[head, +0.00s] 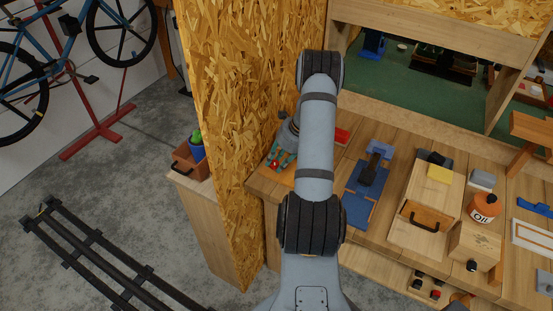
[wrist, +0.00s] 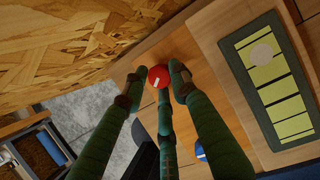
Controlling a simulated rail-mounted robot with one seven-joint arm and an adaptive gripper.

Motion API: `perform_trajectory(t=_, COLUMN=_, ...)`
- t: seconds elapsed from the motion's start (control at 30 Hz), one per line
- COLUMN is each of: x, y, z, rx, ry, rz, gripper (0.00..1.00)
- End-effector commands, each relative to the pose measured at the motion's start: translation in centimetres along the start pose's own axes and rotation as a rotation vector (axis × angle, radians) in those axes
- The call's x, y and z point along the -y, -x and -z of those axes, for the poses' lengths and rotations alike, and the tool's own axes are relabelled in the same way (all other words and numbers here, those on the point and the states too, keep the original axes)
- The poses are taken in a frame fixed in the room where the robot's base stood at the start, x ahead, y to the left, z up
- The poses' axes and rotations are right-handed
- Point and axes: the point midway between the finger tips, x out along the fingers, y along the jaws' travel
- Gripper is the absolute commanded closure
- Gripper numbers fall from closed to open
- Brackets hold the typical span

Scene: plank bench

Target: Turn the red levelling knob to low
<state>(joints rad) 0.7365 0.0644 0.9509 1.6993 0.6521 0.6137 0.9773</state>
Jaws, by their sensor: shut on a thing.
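The red levelling knob (wrist: 158,77) is a round red cap with a white mark, near the bench edge beside the chipboard panel. In the head view the red knob (head: 275,163) shows small at my gripper's end. In the wrist view, one fingertip is on each side of the knob and a third finger comes up from below. The fingers are shut on the knob. My arm hides part of the bench around it in the head view.
The chipboard panel (head: 232,120) stands close on the left. In the wrist view, a dark-framed board with yellow-green strips (wrist: 267,76) lies to the right. A blue mat (head: 357,211), a wooden box with a black handle (head: 425,217) and an oil bottle (head: 484,207) are further right.

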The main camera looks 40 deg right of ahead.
Motion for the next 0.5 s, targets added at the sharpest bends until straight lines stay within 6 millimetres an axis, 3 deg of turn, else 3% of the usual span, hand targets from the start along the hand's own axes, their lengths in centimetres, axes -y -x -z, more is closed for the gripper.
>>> perform_trajectory(t=0.03, x=0.51, y=0.35, z=-0.69, rx=0.009, ry=0.044, rz=-0.006, gripper=0.99)
perform_trajectory(t=0.5, x=0.7, y=-0.1, z=-0.81, rx=0.007, ry=0.459, rz=-0.174, gripper=0.99)
